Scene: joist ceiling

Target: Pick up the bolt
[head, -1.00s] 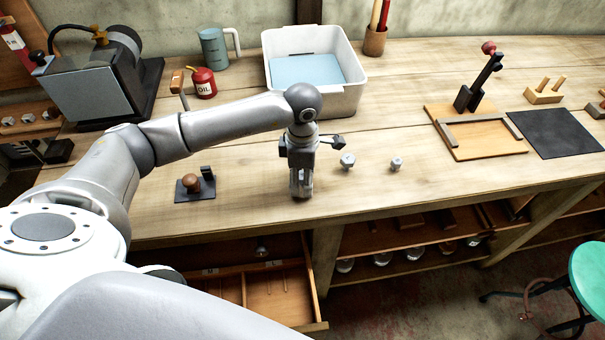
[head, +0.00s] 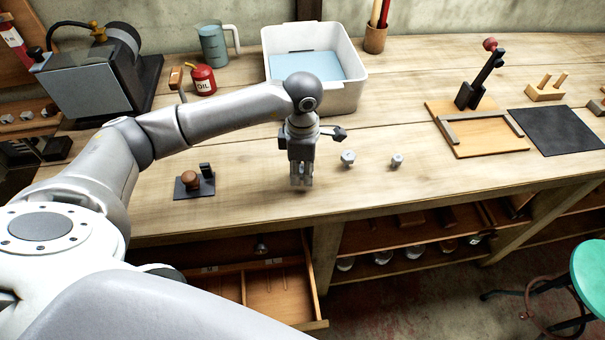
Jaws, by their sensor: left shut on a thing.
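My left gripper (head: 301,179) points straight down over the bench near its front edge. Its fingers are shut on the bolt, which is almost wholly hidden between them. The fingertips look to be a little above the bench top. Two small grey metal pieces like bolts or nuts stand on the bench to the right of the gripper, one nearer (head: 348,159) and one farther right (head: 397,161). My right gripper is not in view.
A white bin (head: 357,96) with a blue bottom stands behind the gripper. A small dark plate with a brown knob (head: 190,179) lies to the left. A red oil can (head: 203,81) and grey jug (head: 213,46) stand farther back. An open drawer (head: 313,275) juts out below.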

